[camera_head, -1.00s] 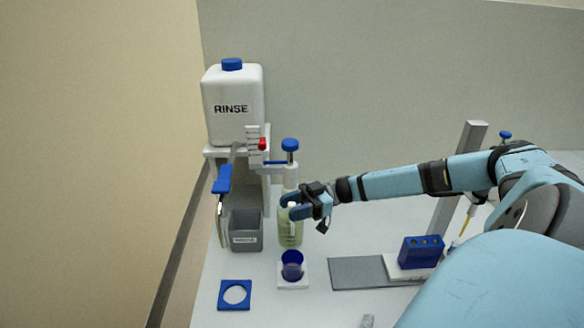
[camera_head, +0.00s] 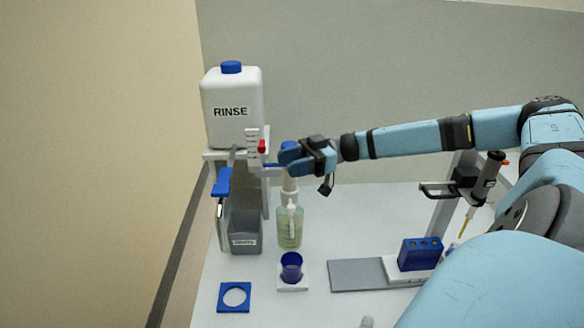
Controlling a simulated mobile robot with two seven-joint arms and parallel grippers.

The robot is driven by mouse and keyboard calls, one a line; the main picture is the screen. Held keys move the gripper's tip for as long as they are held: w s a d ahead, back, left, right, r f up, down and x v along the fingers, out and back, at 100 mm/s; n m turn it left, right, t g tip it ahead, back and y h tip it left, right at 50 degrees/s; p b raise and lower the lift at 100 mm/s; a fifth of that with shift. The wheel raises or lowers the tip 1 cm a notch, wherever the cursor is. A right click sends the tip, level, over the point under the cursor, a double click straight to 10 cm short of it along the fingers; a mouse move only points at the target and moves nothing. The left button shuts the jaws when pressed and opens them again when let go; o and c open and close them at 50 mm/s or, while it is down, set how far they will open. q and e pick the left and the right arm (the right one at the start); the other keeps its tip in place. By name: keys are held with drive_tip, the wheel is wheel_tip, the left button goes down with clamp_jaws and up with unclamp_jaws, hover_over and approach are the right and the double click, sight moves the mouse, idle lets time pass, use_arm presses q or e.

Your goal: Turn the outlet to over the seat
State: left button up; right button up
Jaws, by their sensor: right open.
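The white RINSE tank (camera_head: 232,108) with a blue cap sits on the stand above. The seat (camera_head: 292,286) is a small white base with a dark blue cup (camera_head: 291,266) on it. My right gripper (camera_head: 292,160) is open at the blue-topped dispenser above the green bottle (camera_head: 290,228) and partly hides that top; contact cannot be told. My left gripper is not in view.
A grey plate (camera_head: 358,273) and a blue block with holes (camera_head: 420,253) lie to the right. A pipette (camera_head: 487,175) hangs on a stand behind my arm. The front middle of the table is mostly clear.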

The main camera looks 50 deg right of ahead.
wheel_tip(320, 180, up, 6)
drive_tip(key=shift+f, duration=0.1)
drive_tip(key=shift+f, duration=0.1)
idle(0.9)
